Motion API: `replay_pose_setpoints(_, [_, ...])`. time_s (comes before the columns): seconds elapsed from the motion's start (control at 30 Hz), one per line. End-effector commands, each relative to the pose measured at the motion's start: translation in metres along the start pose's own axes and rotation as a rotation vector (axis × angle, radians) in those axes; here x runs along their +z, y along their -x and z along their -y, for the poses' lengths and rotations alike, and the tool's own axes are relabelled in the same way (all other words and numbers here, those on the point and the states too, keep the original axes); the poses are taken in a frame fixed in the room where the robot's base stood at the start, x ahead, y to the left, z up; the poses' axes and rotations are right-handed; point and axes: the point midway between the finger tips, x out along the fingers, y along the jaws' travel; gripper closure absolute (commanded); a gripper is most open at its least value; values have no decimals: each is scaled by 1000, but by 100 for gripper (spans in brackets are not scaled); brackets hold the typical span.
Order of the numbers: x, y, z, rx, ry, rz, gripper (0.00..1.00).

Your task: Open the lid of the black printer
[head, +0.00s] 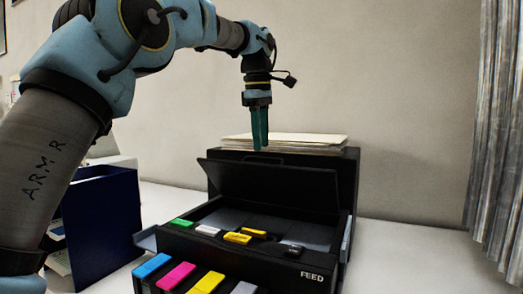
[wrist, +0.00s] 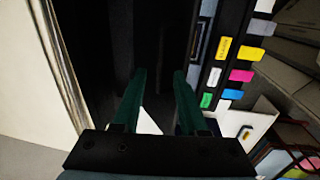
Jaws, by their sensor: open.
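The black printer (head: 325,262), marked FEED, stands on the white table. Its black lid (head: 275,184) is raised and tilted up at the back, with the inside showing below it. My gripper (head: 260,146) points down, just behind the lid's upper edge in the picture; I cannot tell whether it touches the lid. In the wrist view my gripper (wrist: 158,75) has its two green fingers apart, with dark surface and a small white patch between them.
A stack of paper (head: 285,141) lies on the printer's back top, close behind my gripper. A dark blue folder or box (head: 103,212) stands at the left. A grey curtain (head: 497,130) hangs at the right. The table (head: 415,255) is clear right of the printer.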

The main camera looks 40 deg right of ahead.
Motion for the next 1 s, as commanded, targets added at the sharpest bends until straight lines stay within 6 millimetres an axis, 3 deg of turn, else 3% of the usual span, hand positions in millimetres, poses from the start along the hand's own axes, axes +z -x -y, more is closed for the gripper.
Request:
replay_pose_setpoints(0.23, [0,-25,0,-1,1,0,58])
replay_pose_setpoints(0.57, [0,-29,0,1,1,0,58])
replay_pose_setpoints(0.93, [0,-29,0,1,1,0,97])
replay_pose_setpoints(1.0, [0,-29,0,1,1,0,100])
